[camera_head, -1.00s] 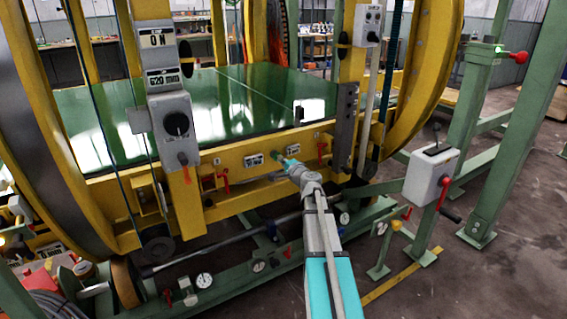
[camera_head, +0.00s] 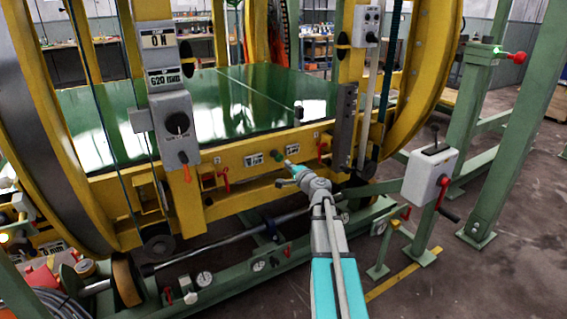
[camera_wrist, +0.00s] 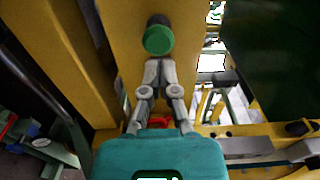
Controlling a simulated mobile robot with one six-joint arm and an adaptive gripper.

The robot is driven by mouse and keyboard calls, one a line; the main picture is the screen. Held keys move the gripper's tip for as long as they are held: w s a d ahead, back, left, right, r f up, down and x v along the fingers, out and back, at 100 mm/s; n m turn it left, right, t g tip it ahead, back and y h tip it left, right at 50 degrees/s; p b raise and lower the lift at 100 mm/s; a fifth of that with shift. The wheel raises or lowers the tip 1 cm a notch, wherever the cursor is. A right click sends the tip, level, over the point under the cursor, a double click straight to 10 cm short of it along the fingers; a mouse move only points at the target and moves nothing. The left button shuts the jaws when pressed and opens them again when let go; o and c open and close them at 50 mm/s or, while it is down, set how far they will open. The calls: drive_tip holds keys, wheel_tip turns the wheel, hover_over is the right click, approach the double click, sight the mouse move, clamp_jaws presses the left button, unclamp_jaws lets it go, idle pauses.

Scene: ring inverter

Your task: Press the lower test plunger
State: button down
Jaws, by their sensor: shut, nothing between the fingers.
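A round green-capped plunger (camera_head: 277,155) sticks out from the yellow beam, between two small white labels. In the wrist view the green cap (camera_wrist: 158,39) stands in front of a dark collar, just beyond my fingertips. My gripper (camera_head: 289,164) is shut and empty. It points at the beam, slightly right of and below the green cap in the head view. In the wrist view the fingertips (camera_wrist: 157,66) are together, close to the cap's edge; a small gap seems to remain, but contact is hard to tell. No second plunger is clearly seen.
A red handle (camera_head: 322,147) is on the beam right of the plunger, and another red lever (camera_head: 224,180) is to the left. A grey control box (camera_head: 176,127) hangs on the left post. A green rail with gauges (camera_head: 205,279) runs below.

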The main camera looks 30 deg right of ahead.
drive_tip(key=s, duration=0.8)
drive_tip(key=shift+s, duration=0.25)
idle(0.5)
drive_tip(key=a+f+n+g+y, duration=0.3)
drive_tip(key=a+f+n+g, duration=0.15)
drive_tip(key=a, duration=0.65)
drive_tip(key=a+f+n+g+y, duration=0.3)
drive_tip(key=a+f+n, duration=0.25)
drive_tip(key=a, duration=0.55)
drive_tip(key=s+a+f+n+g+h, duration=0.7)
drive_tip(key=s+a+g, duration=0.4)
drive_tip(key=s, duration=0.4)
wheel_tip(320, 180, up, 35)
drive_tip(key=n+y+p, duration=0.1)
drive_tip(key=p, duration=3.5)
drive_tip(key=shift+w, duration=0.25)
drive_tip(key=shift+d+f+t, duration=0.1)
drive_tip(key=shift+f+t, duration=0.05)
drive_tip(key=shift+t, duration=0.1)
